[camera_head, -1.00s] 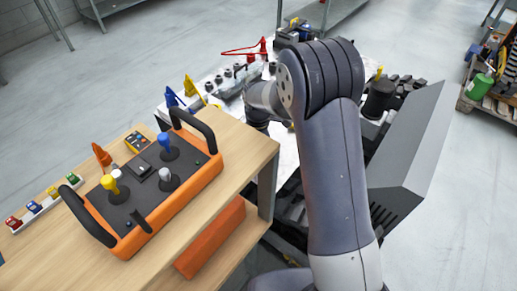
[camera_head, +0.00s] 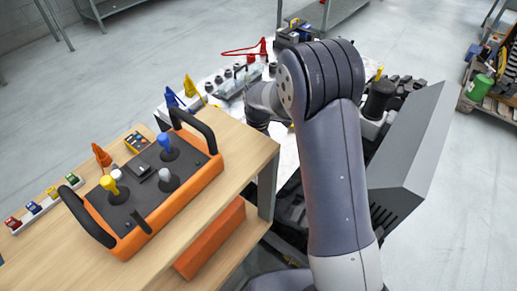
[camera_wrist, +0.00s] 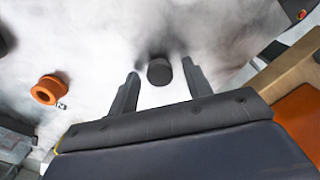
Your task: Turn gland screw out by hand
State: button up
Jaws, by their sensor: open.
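In the wrist view my gripper (camera_wrist: 160,76) is open, with two dark fingers apart. A short dark round piece (camera_wrist: 159,71) shows between the fingertips against a white surface; I cannot tell whether it is the gland screw or how far beyond the tips it lies. No finger visibly closes on it. An orange round part (camera_wrist: 47,88) with a darker centre lies to the left, outside the fingers. In the head view my arm hides most of the white table around my gripper, and I cannot make out the fingers there.
In the head view, an orange control box (camera_head: 150,187) with joysticks stands on a wooden bench (camera_head: 240,150) at left. Small grey parts (camera_head: 217,80) and a yellow stand (camera_head: 191,87) are on the white table. A grey panel (camera_head: 412,145) stands right of my arm.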

jog(key=m, duration=1.5)
jog(key=shift+b, duration=0.35)
jog(key=m, duration=1.3)
